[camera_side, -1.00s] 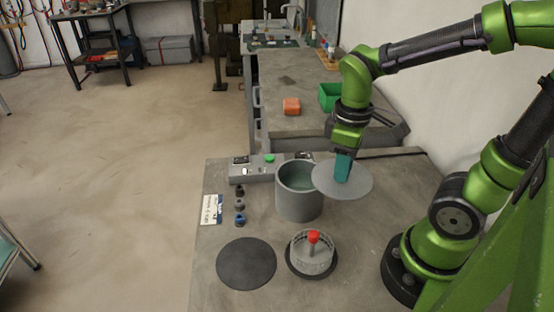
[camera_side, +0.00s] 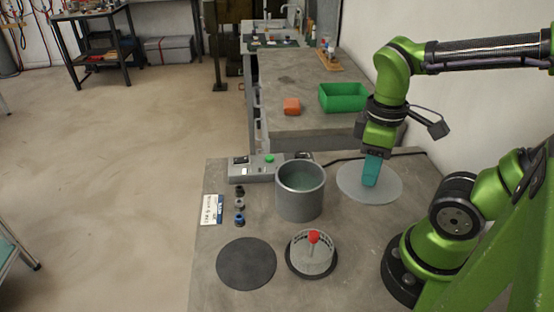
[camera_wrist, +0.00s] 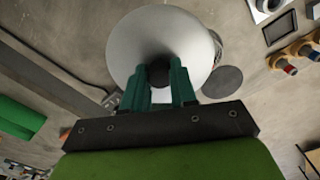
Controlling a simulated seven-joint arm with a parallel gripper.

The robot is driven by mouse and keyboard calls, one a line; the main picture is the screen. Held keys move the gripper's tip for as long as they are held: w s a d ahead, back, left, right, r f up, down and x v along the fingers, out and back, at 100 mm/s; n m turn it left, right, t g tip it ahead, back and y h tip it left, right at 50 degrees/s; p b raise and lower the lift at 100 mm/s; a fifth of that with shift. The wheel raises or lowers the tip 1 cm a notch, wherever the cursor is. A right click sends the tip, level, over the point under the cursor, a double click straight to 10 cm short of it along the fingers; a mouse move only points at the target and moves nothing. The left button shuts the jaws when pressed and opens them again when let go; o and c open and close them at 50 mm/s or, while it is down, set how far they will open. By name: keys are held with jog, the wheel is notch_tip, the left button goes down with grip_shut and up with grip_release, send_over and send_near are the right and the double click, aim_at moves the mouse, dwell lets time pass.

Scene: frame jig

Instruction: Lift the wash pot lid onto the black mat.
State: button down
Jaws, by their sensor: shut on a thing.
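The wash pot lid is a flat grey disc (camera_side: 352,188) to the right of the open grey pot (camera_side: 300,205) in the side view. My gripper (camera_side: 370,181), with teal fingers, is shut on the lid near its middle. The round black mat (camera_side: 246,263) lies bare at the front left. The pot stands uncovered with greenish contents.
A grey basket with a red knob (camera_side: 313,238) stands on a dark disc right of the mat. A control box (camera_side: 255,170) and several small dark fittings (camera_side: 239,204) are left of the pot.

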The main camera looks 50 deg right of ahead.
jog(key=shift+r, duration=0.1)
notch_tip(320, 180, up, 5)
jog(key=shift+f, duration=0.15)
jog(key=w+a+n, duration=0.7)
jog(key=a+n, duration=0.2)
jog(key=a, duration=0.2)
jog(key=w+a+n, duration=0.8)
jog(key=a+n, duration=0.1)
jog(key=a, duration=0.1)
jog(key=shift+s+d+f, duration=0.1)
jog(key=shift+f, duration=4.95)
jog(key=shift+s+d+f, duration=0.1)
jog(key=shift+f, duration=4.95)
jog(key=shift+f, duration=0.15)
jog(key=shift+f, duration=0.35)
